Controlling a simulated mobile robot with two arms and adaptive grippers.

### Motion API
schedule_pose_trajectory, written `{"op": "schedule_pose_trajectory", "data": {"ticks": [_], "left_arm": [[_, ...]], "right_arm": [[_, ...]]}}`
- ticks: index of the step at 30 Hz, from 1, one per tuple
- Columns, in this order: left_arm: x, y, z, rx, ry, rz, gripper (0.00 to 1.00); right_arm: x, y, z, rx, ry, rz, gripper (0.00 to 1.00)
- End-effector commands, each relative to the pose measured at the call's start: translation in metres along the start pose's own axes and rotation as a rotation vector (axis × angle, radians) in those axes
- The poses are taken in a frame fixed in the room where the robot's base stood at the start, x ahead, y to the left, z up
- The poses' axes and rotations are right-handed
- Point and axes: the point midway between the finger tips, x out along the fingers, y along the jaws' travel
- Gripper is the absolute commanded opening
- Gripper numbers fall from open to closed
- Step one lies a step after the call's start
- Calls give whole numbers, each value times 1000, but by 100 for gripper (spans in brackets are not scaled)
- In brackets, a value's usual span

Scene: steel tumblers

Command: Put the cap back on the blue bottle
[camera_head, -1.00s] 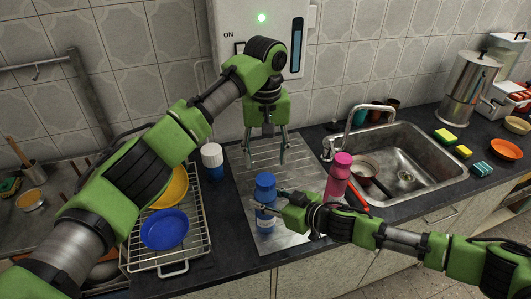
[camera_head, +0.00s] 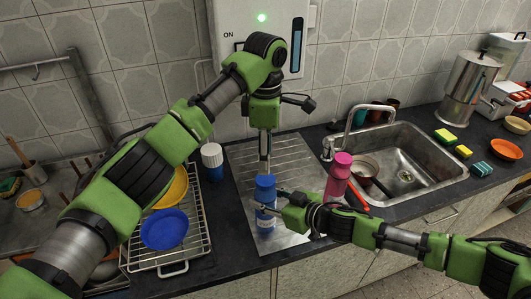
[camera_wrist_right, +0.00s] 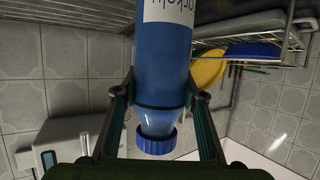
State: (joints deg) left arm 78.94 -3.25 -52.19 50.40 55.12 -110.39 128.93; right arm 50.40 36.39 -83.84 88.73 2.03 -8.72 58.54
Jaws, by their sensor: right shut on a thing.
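The blue bottle (camera_head: 266,220) stands upright on the metal drainboard, its blue cap (camera_head: 265,182) at its top. My right gripper (camera_head: 280,208) is shut around the bottle from the right. In the right wrist view, upside down, its fingers flank the bottle body (camera_wrist_right: 163,70), and the ribbed cap (camera_wrist_right: 157,143) sits at the neck; whether it is screwed tight cannot be told. My left gripper (camera_head: 265,168) points down just above the cap. Its fingers line up edge-on, so their gap is hidden, and contact with the cap is unclear.
A pink bottle (camera_head: 337,178) stands close to the right of the blue one. A white-capped dark blue bottle (camera_head: 213,163) stands at left.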

Motion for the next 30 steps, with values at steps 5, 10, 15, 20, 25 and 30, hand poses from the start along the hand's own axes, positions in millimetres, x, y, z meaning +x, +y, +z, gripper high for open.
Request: {"op": "schedule_pose_trajectory", "data": {"ticks": [5, 10, 15, 20, 25, 30], "left_arm": [[0, 0, 0, -2, 0, 0, 51], [2, 0, 0, -1, 1, -1, 51], [20, 0, 0, 0, 2, -1, 51], [46, 0, -1, -1, 2, -2, 51], [68, 0, 0, 0, 1, -1, 51], [79, 0, 0, 0, 0, 0, 51]], "right_arm": [[0, 0, 1, 0, -1, 0, 0], [0, 0, 1, 0, -1, 0, 0], [0, 0, 1, 0, -1, 0, 0], [0, 0, 0, 0, -1, 0, 0], [0, 0, 0, 0, -1, 0, 0], [0, 0, 0, 0, -1, 0, 0]]}}
